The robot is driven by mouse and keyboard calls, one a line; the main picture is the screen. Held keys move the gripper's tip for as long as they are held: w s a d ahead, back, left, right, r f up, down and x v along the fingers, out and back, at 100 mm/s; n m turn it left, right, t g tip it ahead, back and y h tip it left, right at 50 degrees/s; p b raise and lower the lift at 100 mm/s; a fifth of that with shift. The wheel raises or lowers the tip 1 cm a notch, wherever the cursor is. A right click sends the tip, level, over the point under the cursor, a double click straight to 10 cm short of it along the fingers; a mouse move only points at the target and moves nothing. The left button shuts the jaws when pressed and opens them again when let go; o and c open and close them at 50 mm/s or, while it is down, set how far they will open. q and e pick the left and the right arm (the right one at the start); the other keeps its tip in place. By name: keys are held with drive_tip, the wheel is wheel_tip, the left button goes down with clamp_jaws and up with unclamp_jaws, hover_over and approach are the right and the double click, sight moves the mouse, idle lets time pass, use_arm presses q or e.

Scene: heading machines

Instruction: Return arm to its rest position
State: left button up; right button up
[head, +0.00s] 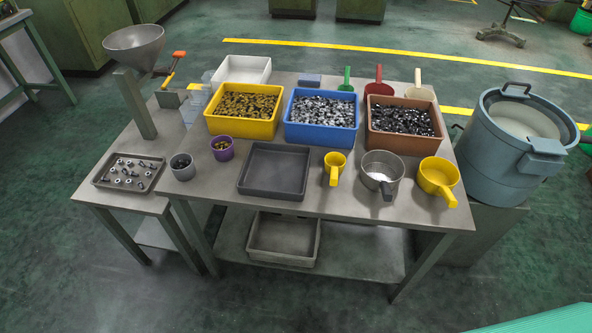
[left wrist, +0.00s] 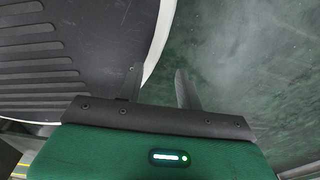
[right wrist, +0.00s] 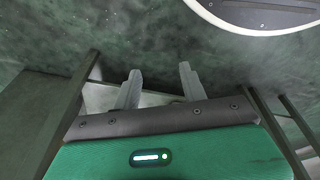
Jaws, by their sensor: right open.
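My left gripper (left wrist: 158,72) shows in the left wrist view with its two fingers apart and nothing between them. It hangs over the green floor, close to the dark, pale-rimmed edge of my base. My right gripper (right wrist: 159,73) shows in the right wrist view with its fingers apart and empty. Dark metal legs or bars lie on both sides of it, and the green floor shows beyond. Neither gripper is in the head view. A teal piece at that view's lower right corner is cut off, and I cannot tell what it is.
The grey work table (head: 215,185) carries a yellow bin (head: 243,128), blue bin (head: 320,134), brown bin (head: 402,138), dark empty tray (head: 273,172) and several scoops and cups. A side table holds a parts tray (head: 128,174) and a funnel (head: 134,42). A large blue-grey drum (head: 510,140) stands right. Floor in front is clear.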

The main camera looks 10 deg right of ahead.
use_arm(q)
drive_tip(key=s, duration=0.1)
drive_tip(key=s+p, duration=0.1)
drive_tip(key=s+r+p, duration=0.1)
drive_tip(key=shift+s+d, duration=0.3)
drive_tip(key=shift+s, duration=0.05)
use_arm(e)
drive_tip(key=s+d+f, duration=0.1)
drive_tip(key=s+f, duration=0.5)
drive_tip(key=s, duration=0.2)
drive_tip(key=s+d+f+g, duration=0.1)
drive_tip(key=s+d+f, duration=0.1)
drive_tip(key=s+f, duration=0.5)
drive_tip(key=shift+s+d, duration=0.15)
drive_tip(key=shift+s, duration=1.05)
